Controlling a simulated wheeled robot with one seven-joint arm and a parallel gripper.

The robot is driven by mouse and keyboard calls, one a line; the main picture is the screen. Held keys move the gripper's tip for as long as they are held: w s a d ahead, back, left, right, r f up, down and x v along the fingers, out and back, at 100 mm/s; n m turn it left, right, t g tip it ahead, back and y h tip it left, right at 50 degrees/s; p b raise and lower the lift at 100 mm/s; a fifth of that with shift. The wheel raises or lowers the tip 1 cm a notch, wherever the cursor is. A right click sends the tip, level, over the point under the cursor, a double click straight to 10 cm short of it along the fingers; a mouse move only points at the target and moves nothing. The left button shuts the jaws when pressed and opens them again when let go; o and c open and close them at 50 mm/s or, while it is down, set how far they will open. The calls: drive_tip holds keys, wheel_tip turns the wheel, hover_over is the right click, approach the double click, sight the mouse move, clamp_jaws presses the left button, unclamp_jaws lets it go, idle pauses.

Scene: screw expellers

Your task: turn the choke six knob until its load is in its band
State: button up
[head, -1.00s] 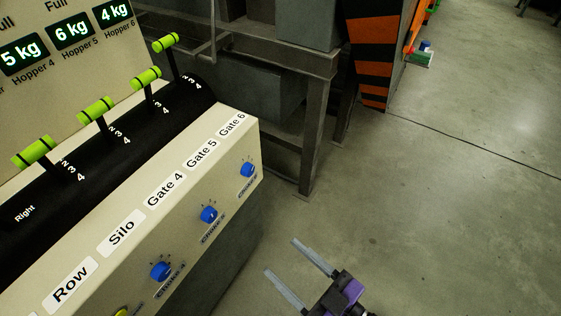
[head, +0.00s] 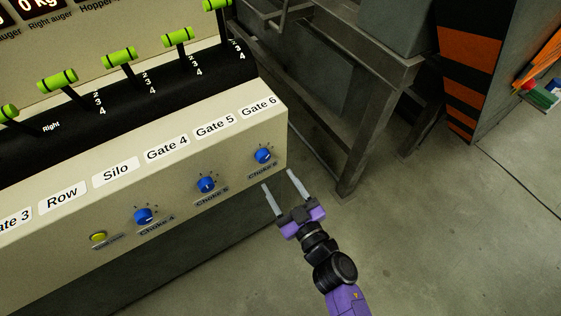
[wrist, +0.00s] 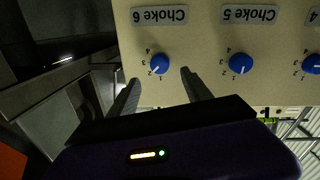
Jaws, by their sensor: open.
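The choke six knob (head: 263,155) is a blue round knob at the right end of the cream panel front, below the Gate 6 label. It also shows in the wrist view (wrist: 159,64), with the Choke 6 label (wrist: 159,16) and a number scale beside it; the picture is upside down there. Its white pointer mark is toward the low numbers, near 2. My gripper (head: 278,187) is open and empty, in front of and below the knob, apart from it. In the wrist view the two fingers (wrist: 158,89) point toward the panel, with the knob between and beyond their tips.
The choke five knob (head: 206,184) and choke four knob (head: 144,216) sit to the left on the same panel, with a yellow button (head: 98,237). Green-handled levers (head: 119,57) stand above. A grey metal frame (head: 350,165) stands right of the panel.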

sight(265, 159)
drive_tip(key=b+x, duration=0.1)
drive_tip(key=x, duration=0.6)
drive_tip(key=shift+w, duration=0.15)
drive_tip(key=shift+b, duration=0.3)
clamp_jaws()
